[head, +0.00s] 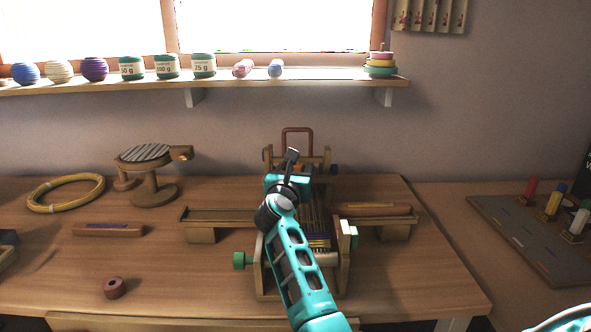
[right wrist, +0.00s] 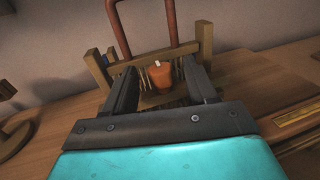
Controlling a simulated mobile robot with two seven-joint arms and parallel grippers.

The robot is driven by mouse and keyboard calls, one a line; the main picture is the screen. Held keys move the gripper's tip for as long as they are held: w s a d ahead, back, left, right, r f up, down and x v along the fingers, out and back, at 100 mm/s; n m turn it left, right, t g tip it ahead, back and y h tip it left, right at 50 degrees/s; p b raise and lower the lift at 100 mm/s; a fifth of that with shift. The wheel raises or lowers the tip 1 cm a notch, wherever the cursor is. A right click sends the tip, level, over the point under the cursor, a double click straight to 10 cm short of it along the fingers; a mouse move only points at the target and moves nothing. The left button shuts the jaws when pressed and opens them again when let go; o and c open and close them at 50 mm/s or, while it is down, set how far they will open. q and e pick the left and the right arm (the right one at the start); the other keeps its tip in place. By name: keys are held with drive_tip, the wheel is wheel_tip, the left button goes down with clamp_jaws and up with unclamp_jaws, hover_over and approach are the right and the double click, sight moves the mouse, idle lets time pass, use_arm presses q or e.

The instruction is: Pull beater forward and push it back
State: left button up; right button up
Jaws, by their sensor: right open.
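A small wooden loom (head: 341,277) stands on the table, with threads (head: 319,215) running along it. At its back is a wooden frame (head: 326,160) with two posts, which looks like the beater; a red-brown handle loop (head: 297,130) rises behind it. My right gripper (head: 291,155) is over the loom, in front of this frame and partly hiding it. In the right wrist view the frame (right wrist: 205,38) lies ahead, and an orange knob (right wrist: 160,77) shows between the open fingers, which seem not to touch it. My left gripper is not in view.
A wooden shuttle (head: 372,209) lies on the loom's right side rest. Left are a round stand (head: 146,155), a yellow hoop (head: 66,192), a wooden bar (head: 108,230) and a brown ring (head: 115,288). A shelf (head: 340,75) runs above; a grey board (head: 535,240) with spools is right.

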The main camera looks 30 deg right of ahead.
drive_tip(key=shift+c, duration=0.2)
clamp_jaws()
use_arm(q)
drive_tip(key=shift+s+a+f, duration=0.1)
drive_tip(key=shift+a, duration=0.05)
